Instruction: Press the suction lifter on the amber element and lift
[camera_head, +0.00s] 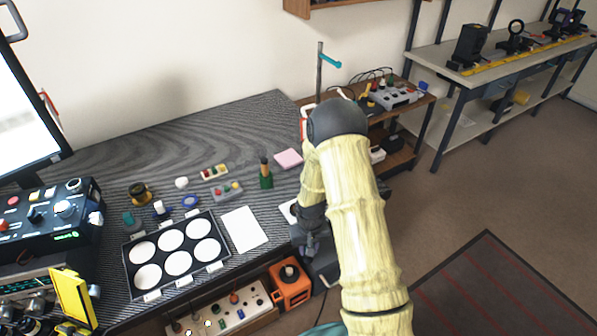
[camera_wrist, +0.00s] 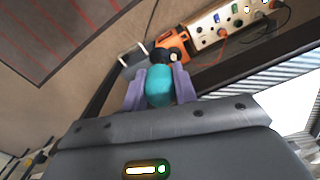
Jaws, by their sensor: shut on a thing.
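My gripper (camera_wrist: 159,74) is shut on a teal, rounded handle with a black end (camera_wrist: 159,90), which looks like the suction lifter. Its two purple fingers sit on either side of the handle. In the head view my gripper (camera_head: 311,243) hangs at the table's right front edge, partly hidden by my arm, and the lifter cannot be made out there. A dark ring-shaped part with a yellowish rim (camera_head: 139,192) stands on the table at the left, well away from my gripper. I cannot tell whether it holds the amber element.
A black tray (camera_head: 126,262) with several white round pads lies on the striped table (camera_head: 245,117). A white sheet (camera_head: 244,229), a green bottle-like item (camera_head: 266,175) and a pink pad (camera_head: 288,159) lie to its right. An orange box (camera_head: 290,291) and a power strip (camera_head: 237,310) are below the front edge.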

